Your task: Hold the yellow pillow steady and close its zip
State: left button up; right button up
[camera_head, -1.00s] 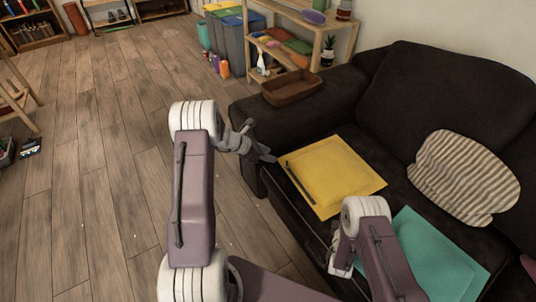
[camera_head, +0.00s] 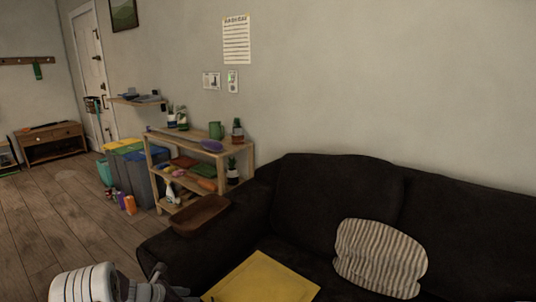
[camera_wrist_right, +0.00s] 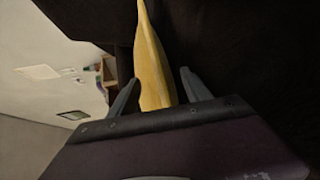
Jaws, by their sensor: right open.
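The yellow pillow (camera_head: 262,280) lies flat on the black sofa at the bottom of the head view, its near part cut off by the frame. No zip can be made out. My left gripper (camera_head: 182,293) is at the bottom edge, by the pillow's left corner; its fingers are small and partly cut off, so contact and opening are unclear. In the right wrist view the pillow (camera_wrist_right: 150,62) shows edge-on as a narrow yellow strip. My right gripper (camera_wrist_right: 161,75) is open, with one finger on each side of that strip. The right gripper is out of the head view.
The black sofa (camera_head: 455,225) carries a striped cushion (camera_head: 380,258) to the right of the pillow. A brown tray (camera_head: 201,215) sits on the sofa's left arm. Behind it stand a wooden shelf (camera_head: 150,160) and bins (camera_head: 140,165). Open floor (camera_head: 60,215) lies at left.

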jog(key=shift+s+f, duration=0.15)
jog(key=shift+f, duration=0.05)
